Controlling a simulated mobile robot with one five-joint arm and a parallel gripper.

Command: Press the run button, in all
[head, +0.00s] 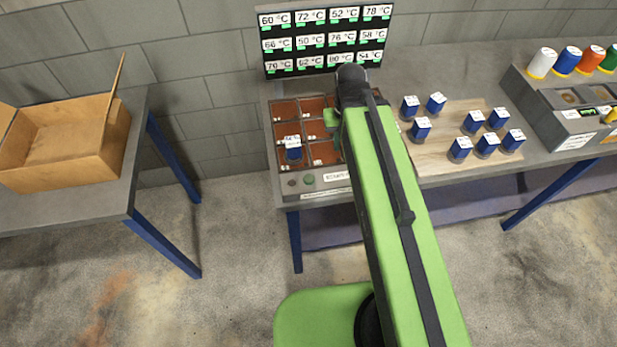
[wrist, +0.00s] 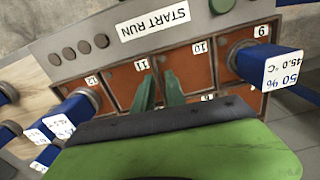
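The label START RUN shows in the wrist view (wrist: 153,22) on the front strip of a grey tray housing. Beside it is a round green button (wrist: 222,5), partly cut off by the top edge. In the head view the green button (head: 308,179) sits left of the label (head: 337,176). My gripper (wrist: 159,76) is open a little and empty, its two green fingers over the red-brown compartments 10 and 11. It is apart from the button. In the head view my gripper is mostly hidden by my arm.
A blue vial (wrist: 262,62) stands in compartment 9. Several blue vials (head: 472,122) stand on a wooden mat at right. A temperature board (head: 325,40) stands behind the tray. An open cardboard box (head: 60,145) is on the left table. Small grey buttons (wrist: 84,46) line the strip.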

